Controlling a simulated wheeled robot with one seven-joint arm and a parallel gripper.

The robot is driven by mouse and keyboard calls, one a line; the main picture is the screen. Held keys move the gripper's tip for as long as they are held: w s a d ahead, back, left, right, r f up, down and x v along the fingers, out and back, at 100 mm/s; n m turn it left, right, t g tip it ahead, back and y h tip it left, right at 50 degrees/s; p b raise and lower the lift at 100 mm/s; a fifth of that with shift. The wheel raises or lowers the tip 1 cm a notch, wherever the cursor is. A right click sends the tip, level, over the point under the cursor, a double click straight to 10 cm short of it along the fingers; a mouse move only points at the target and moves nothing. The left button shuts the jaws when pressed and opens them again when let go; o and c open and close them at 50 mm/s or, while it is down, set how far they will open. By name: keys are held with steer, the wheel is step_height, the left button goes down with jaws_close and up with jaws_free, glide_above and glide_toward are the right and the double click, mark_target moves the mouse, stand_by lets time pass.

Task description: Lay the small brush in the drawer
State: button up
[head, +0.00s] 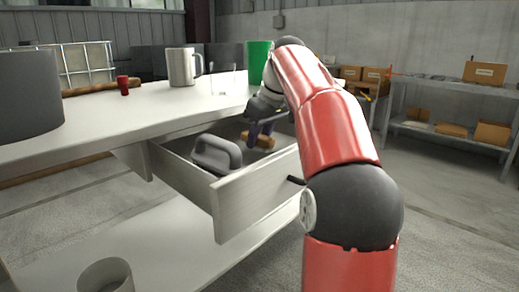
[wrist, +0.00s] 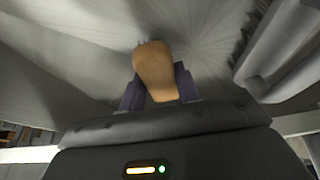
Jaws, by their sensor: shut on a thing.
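The small brush (head: 264,141) has a tan wooden body. My gripper (head: 260,131) is shut on it, over the open drawer (head: 258,188) at its back right. In the wrist view, the brush (wrist: 155,68) sits between the two purple fingers of my gripper (wrist: 159,90); a few dark bristles show at its far end. The drawer is pulled out under the white table. I cannot tell whether the brush touches the drawer floor.
A grey handled block (head: 216,155) lies in the drawer left of the brush; it also shows at the right of the wrist view (wrist: 283,55). On the table (head: 140,112) stand a mug (head: 181,67), a red item (head: 123,85) and a green container (head: 258,60).

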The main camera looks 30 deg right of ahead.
steer(key=shift+f, duration=0.75)
steer(key=shift+f, duration=0.2)
steer(key=o, duration=1)
steer(key=shift+c, duration=0.2)
steer(key=shift+r, duration=0.1)
steer(key=shift+r, duration=0.25)
steer(key=p+v, duration=0.4)
steer(key=v, duration=0.7)
steer(key=shift+r, duration=0.35)
